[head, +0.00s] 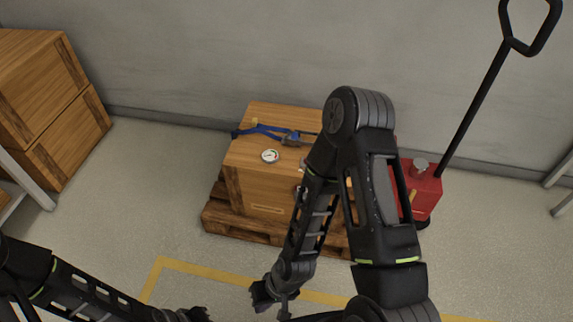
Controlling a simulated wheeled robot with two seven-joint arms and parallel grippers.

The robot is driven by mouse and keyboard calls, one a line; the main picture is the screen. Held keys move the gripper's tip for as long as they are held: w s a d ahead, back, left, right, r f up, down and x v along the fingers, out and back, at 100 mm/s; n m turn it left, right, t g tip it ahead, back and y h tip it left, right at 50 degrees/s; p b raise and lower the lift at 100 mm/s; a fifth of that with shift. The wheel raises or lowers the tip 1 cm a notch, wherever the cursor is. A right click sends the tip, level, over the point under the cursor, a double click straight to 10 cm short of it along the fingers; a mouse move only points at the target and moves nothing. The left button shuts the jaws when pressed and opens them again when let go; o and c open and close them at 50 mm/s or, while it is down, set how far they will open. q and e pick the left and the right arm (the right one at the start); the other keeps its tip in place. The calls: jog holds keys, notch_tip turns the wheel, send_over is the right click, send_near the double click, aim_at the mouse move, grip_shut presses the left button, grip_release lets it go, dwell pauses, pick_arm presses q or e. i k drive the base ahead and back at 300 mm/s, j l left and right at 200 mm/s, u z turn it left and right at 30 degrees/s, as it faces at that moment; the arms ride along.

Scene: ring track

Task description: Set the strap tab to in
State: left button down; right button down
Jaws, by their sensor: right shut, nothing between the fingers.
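A blue strap (262,130) runs across the top of a wooden crate (245,158). My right arm covers the crate's right part. My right gripper (272,297) hangs low in front of the pallet, shut and empty, well apart from the strap. My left gripper (186,314) is at the bottom edge, partly cut off; its jaws are unclear.
The crate stands on a wooden pallet (222,219), with a round white gauge (270,156) on top. A red pallet-jack body (426,192) with a black handle (474,107) is at right. Stacked wooden crates (45,85) stand at left. Yellow-lined floor (190,264) is open in front.

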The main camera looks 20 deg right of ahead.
aim_at(255, 124)
jog(key=i+l+u, duration=0.3)
jog(key=i, duration=0.2)
jog(key=i+l+u, duration=0.3)
jog(key=i+l, duration=0.15)
